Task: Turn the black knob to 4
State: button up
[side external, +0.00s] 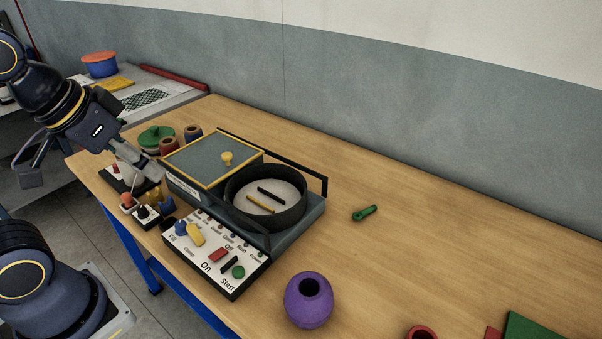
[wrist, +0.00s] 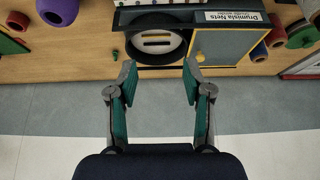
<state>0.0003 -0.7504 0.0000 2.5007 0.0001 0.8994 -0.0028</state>
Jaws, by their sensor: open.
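A small black knob (side external: 143,211) sits on a white-topped block at the left front of the bench, beside a red-orange knob (side external: 127,199). Any numbers around it are too small to read, so I cannot tell its setting. My gripper (side external: 150,176) is above the bench's left end, behind the black knob and near the machine's left side. In the wrist view my gripper (wrist: 160,70) is open with nothing between its fingers. The black knob cannot be made out in the wrist view.
The machine has a yellow-edged lid (side external: 205,155) and a round black drum (side external: 290,215). Its control panel (side external: 190,250) carries blue, yellow, red, black and green controls. A purple pot (side external: 309,312) and a green piece (side external: 364,213) lie to the right. The wooden bench (side external: 430,240) is mostly clear there.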

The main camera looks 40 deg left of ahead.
jog(key=w+a+r+n+g, duration=0.2)
jog(key=w+r+n, duration=0.1)
jog(key=r+n, duration=0.15)
jog(key=n+g+h, duration=0.3)
jog(key=n, duration=0.8)
send_over(140, 207)
jog(key=w+d, duration=0.1)
jog(key=w, duration=0.4)
notch_tip(140, 207, down, 7)
jog(key=s+a+f+n+h, duration=0.25)
jog(key=s+a+f, duration=0.25)
jog(key=a+f, duration=0.25)
jog(key=shift+g+y, duration=0.3)
jog(key=shift+y, duration=0.25)
jog(key=x, duration=1.6)
jog(key=shift+d+f, duration=0.1)
jog(key=shift+d, duration=0.05)
grip_shut()
